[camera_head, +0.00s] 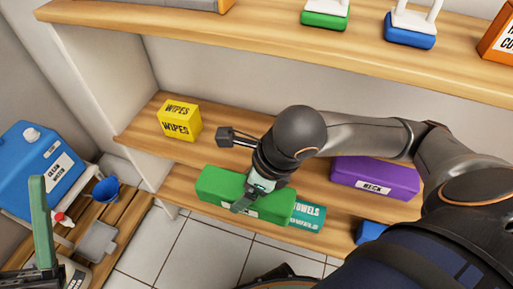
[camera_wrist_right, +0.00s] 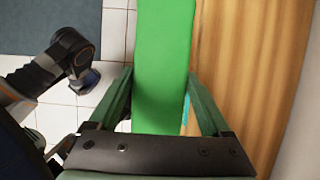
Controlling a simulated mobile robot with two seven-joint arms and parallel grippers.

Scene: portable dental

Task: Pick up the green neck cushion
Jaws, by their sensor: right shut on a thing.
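The green neck cushion (camera_head: 217,186) is a long green block at the front of the lower shelf. Part of its pale label is hidden by my right gripper (camera_head: 250,197). The right gripper comes down over the cushion's middle and is shut on it. In the right wrist view the cushion (camera_wrist_right: 162,65) runs between the two fingers. I cannot tell whether it rests on the shelf or is just above it. A green upright finger, apparently of my left gripper (camera_head: 42,222), shows at the lower left; its opening cannot be judged.
A teal towels pack (camera_head: 308,214) lies right behind the cushion's right end. A purple neck cushion (camera_head: 375,178) and a yellow wipes box (camera_head: 180,120) stand on the shelves. The upper shelf (camera_head: 250,40) overhangs. A blue water container (camera_head: 38,165) and blue cup (camera_head: 106,190) are left.

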